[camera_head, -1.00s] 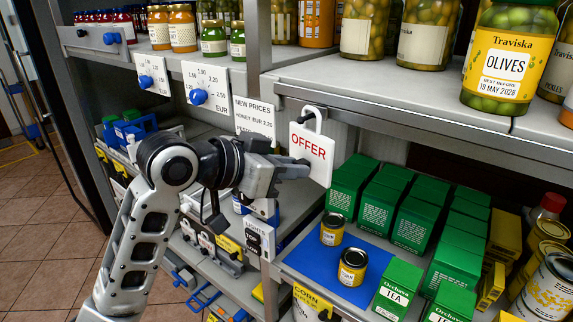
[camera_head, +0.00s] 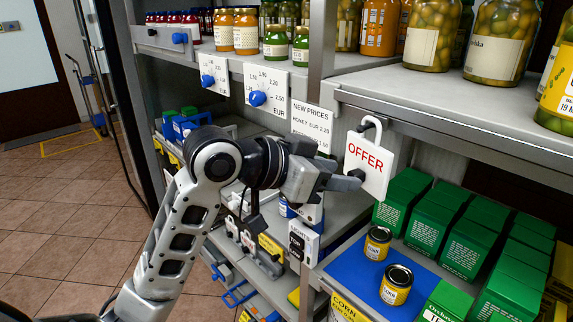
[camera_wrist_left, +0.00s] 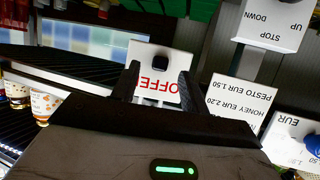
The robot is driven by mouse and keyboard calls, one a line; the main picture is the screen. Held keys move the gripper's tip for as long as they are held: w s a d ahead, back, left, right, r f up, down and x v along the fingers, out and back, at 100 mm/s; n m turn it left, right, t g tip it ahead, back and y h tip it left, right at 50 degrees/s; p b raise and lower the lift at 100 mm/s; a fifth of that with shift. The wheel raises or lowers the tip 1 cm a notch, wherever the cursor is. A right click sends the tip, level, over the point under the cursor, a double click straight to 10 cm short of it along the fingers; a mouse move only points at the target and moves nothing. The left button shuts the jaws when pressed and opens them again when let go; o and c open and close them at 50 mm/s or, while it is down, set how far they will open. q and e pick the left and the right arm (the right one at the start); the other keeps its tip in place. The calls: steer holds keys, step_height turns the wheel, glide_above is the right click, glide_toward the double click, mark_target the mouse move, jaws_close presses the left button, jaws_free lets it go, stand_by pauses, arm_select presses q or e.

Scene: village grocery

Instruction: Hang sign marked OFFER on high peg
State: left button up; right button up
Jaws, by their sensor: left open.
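The white sign (camera_head: 367,165) marked OFFER in red hangs upright in front of the shelf edge, with a loop (camera_head: 372,124) at its top. My left gripper (camera_head: 350,181) is at the sign's lower left. In the wrist view the sign (camera_wrist_left: 143,80) appears upside down, between and beyond the open fingers (camera_wrist_left: 158,84). A dark knob (camera_wrist_left: 163,87) on its face lies between the fingertips, with no clear grip on it. I cannot make out the high peg. My right gripper is out of view.
The upper shelf (camera_head: 470,105) holds jars of olives. A NEW PRICES card (camera_head: 311,125) and dial panels (camera_head: 266,90) are left of the sign. Below are green tea boxes (camera_head: 435,215), and small tins (camera_head: 396,285) on a blue mat (camera_head: 350,270).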

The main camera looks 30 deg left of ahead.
arm_select(q)
steer(key=f+b+v, duration=0.1)
steer(key=b+v, duration=0.2)
steer(key=v, duration=1)
steer(key=w+f+n+y, duration=0.2)
steer(key=w+f+n, duration=0.1)
steer(key=f, duration=0.9)
steer(key=w+f+n+y, duration=0.1)
steer(key=w+f+n, duration=0.2)
steer(key=f, duration=1)
steer(key=s+d+f+y, duration=0.1)
steer(key=s+d+f, duration=0.2)
steer(key=s+f, duration=0.4)
steer(key=s+d+f+m+y, duration=0.1)
steer(key=s+d+f, duration=0.2)
steer(key=s+f, duration=0.4)
step_height(320, 180, down, 5)
steer(key=shift+s+d+g, duration=0.25)
steer(key=shift+d+g, duration=0.05)
steer(key=shift+d, duration=0.05)
